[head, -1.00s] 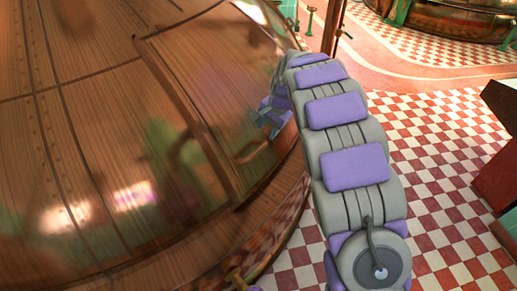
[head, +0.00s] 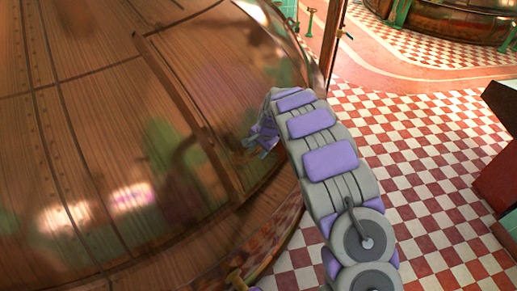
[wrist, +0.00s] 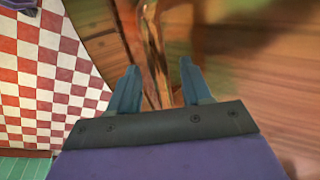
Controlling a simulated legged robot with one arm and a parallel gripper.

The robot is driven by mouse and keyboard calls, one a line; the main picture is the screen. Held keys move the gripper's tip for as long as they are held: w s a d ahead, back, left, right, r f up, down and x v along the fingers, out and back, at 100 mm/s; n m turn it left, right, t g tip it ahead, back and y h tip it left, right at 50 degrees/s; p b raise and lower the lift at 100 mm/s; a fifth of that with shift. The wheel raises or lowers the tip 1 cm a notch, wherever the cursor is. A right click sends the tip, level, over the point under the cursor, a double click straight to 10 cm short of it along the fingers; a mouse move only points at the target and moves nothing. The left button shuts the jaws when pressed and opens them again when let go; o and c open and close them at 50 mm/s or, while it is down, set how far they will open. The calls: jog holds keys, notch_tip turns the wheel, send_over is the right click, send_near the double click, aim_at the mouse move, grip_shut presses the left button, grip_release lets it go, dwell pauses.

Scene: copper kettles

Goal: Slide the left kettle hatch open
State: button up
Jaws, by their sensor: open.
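The large copper kettle (head: 75,150) fills the left of the head view. Its hatch (head: 205,75) is a curved, shiny copper panel, bordered on the left by a raised strip (head: 180,110). My gripper (head: 258,148) is at the lower right part of the hatch, close to its surface. In the wrist view my gripper (wrist: 158,82) is open, with its two blue-grey fingers apart. A copper handle bar (wrist: 155,60) shows in the gap between them. Whether a finger touches it I cannot tell. In the head view my gripper hides the handle.
A red-and-white checkered floor (head: 420,150) lies open to the right. A dark red counter (head: 500,155) stands at the right edge. Another copper kettle (head: 465,20) stands at the back.

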grip_shut()
dwell(0.3)
dwell(0.3)
